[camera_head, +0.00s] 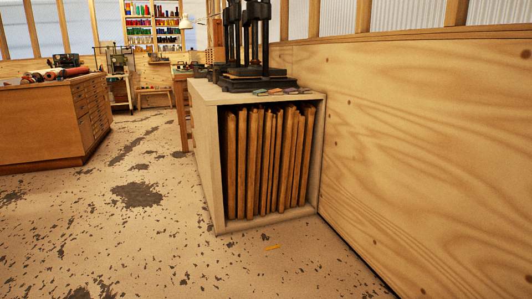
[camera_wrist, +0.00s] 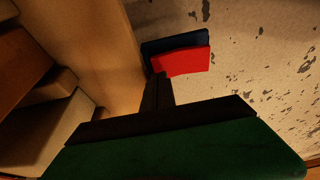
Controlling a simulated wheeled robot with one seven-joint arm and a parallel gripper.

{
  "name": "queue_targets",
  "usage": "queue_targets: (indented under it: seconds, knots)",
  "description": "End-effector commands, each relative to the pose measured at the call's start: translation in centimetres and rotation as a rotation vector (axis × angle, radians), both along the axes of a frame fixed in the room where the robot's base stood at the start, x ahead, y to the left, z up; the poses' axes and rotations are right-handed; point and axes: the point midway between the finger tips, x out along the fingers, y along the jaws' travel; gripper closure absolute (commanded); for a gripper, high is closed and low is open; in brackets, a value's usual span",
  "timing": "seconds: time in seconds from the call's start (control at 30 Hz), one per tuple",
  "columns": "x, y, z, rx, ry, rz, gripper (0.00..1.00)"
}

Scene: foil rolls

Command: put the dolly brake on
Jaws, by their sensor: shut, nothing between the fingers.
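My gripper (camera_wrist: 158,78) shows in the wrist view as dark fingers closed together, with nothing between them. Just beyond the fingertips is a flat red piece (camera_wrist: 182,62), which looks like a pedal. A dark blue piece (camera_wrist: 172,43) lies directly behind it, over the floor. I cannot tell whether the fingertips touch the red piece. The rest of the dolly is not clearly visible, and I cannot tell whether the brake is on. The head view shows neither the dolly nor my gripper.
A wooden panel edge (camera_wrist: 98,45) runs close along the left of the wrist view. In the head view, a pale cabinet (camera_head: 206,160) holds upright boards, beside a plywood wall (camera_head: 430,140). A drawer cabinet (camera_head: 45,125) stands left. The speckled floor (camera_head: 130,240) between is clear.

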Motion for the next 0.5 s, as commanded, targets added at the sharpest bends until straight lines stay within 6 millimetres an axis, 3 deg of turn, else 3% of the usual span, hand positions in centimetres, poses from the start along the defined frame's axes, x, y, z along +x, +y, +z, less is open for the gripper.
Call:
queue_targets:
  seconds: [0.27,0.5]
  knots:
    - [0.0,0.0,-0.7,0.000,0.000,0.000,1.00]
    - [0.0,0.0,0.8,-0.001,0.000,0.000,1.00]
